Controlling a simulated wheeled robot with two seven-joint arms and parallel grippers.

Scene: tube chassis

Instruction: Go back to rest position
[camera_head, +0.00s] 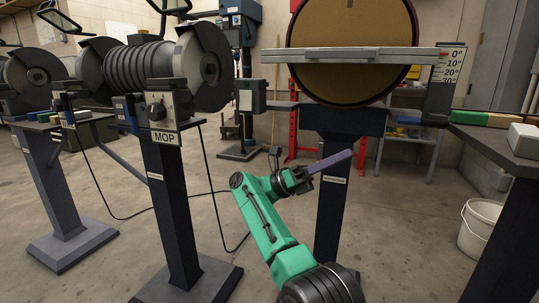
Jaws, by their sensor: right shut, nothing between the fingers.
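My right arm (265,222), green with black joints, reaches up from the bottom middle of the head view. My right gripper (346,156) shows as a flat grey-purple finger shape pointing right and slightly up. It is shut with nothing held in it. It appears in front of the post of the disc sander (333,200); I cannot tell how far apart they are. My left gripper and left arm are not in view.
A bench grinder (205,68) on a dark pedestal stands at left, with another grinder (30,78) farther left. A dark workbench (515,155) with small blocks is at right, beside a white bucket (478,232). Concrete floor (120,265) is open between the pedestals. Black cables lie there.

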